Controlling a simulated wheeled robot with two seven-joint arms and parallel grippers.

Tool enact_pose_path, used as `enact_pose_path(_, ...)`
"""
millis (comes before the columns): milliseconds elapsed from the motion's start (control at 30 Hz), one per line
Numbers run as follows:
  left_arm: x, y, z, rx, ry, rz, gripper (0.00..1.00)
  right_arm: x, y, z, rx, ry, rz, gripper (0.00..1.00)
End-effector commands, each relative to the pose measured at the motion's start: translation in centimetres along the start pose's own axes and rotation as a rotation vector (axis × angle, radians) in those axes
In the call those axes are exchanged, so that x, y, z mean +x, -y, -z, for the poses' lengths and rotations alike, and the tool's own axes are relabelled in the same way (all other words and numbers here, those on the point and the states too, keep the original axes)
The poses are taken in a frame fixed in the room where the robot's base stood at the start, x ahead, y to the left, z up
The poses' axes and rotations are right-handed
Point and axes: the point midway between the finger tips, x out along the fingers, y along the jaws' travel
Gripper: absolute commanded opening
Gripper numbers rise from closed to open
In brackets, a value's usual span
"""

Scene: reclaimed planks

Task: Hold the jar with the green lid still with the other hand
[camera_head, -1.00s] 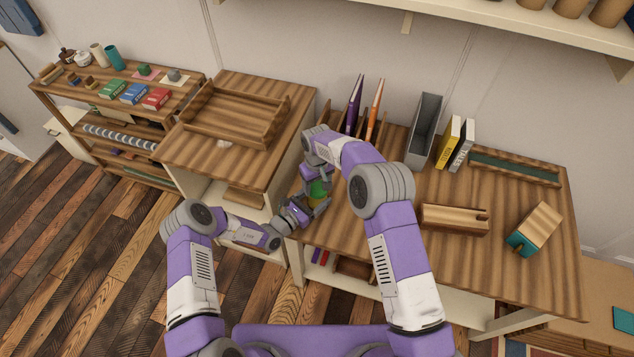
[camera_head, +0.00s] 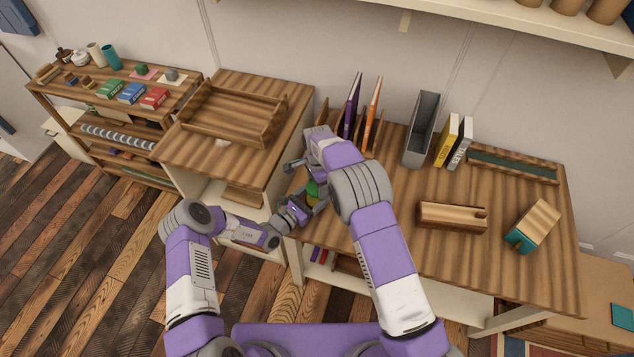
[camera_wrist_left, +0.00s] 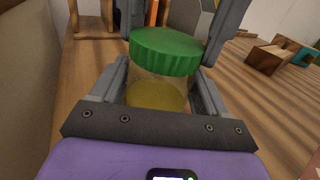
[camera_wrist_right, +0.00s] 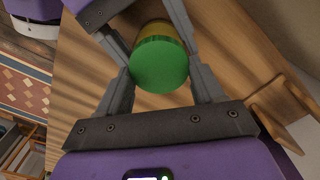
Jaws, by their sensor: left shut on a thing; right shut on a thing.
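The jar with the green lid (camera_head: 313,189) is at the left front edge of the wooden desk, between my two grippers. Its yellow contents show through clear walls in the left wrist view (camera_wrist_left: 157,95). My left gripper (camera_head: 303,208) is shut on the jar's body from the near left side. My right gripper (camera_head: 311,182) comes from above and is shut at the green lid, which sits between its fingers in the right wrist view (camera_wrist_right: 158,65). The lid is on or right above the jar's top; I cannot tell how tightly. The jar's base is hidden.
On the desk are purple and orange folders (camera_head: 372,105), a grey file holder (camera_head: 422,130), books (camera_head: 447,141), a wooden block (camera_head: 452,217) and a teal-ended block (camera_head: 533,226). A side cabinet with a wooden tray (camera_head: 231,133) stands left. The desk's middle is clear.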

Motion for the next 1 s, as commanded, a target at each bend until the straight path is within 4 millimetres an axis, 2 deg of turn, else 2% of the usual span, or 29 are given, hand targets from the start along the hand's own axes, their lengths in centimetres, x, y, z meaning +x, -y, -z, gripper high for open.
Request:
enact_pose_path(100, -0.01, -0.01, 0.04, 0.000, -0.001, 0.000, 0.00, -0.03, -0.11, -0.08, 0.260, -0.002, 0.000, 0.39)
enact_pose_path(600, -0.02, 0.01, 0.06, 0.000, -0.002, 0.000, 0.00, 0.04, -0.47, -0.42, 1.343, -0.003, -0.002, 0.39)
enact_pose_path(700, -0.02, 0.00, 0.06, 0.000, -0.002, 0.000, 0.00, 0.04, -0.47, -0.49, 1.494, -0.002, -0.002, 0.39)
enact_pose_path(833, -0.02, 0.00, 0.06, 0.000, -0.002, 0.000, 0.00, 0.02, -0.46, -0.45, 1.480, 0.000, -0.003, 0.39)
enact_pose_path(867, -0.02, 0.00, 0.06, 0.000, -0.002, 0.000, 0.00, 0.02, -0.46, -0.45, 1.479, -0.001, -0.003, 0.68)
enact_pose_path(1000, -0.01, 0.01, 0.05, 0.000, -0.002, 0.000, 0.00, 0.03, -0.46, -0.44, 1.478, -0.001, -0.003, 0.90)
